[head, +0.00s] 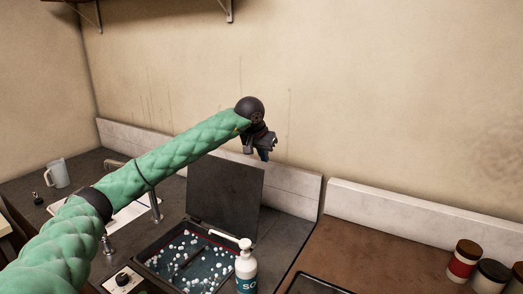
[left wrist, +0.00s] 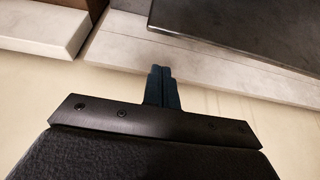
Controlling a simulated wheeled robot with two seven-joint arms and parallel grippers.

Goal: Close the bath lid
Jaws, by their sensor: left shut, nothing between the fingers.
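The bath lid (head: 226,194) is a dark flat panel standing open and upright at the back of the bath. The bath (head: 150,262) is a dark sunken basin with bluish liquid, white foam and some dark items in it. My left gripper (head: 264,155) is shut and empty, above the top right part of the lid and close to the back wall. In the left wrist view its fingertips (left wrist: 161,72) are together, and the dark lid (left wrist: 240,22) shows at the upper right, apart from them. My right gripper is not in view.
A white pump bottle (head: 246,268) stands at the bath's front right. A tap (head: 154,205) and a grey mug (head: 58,173) are to the left. The brown counter (head: 385,235) is mostly clear. A shelf (head: 130,2) hangs above.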

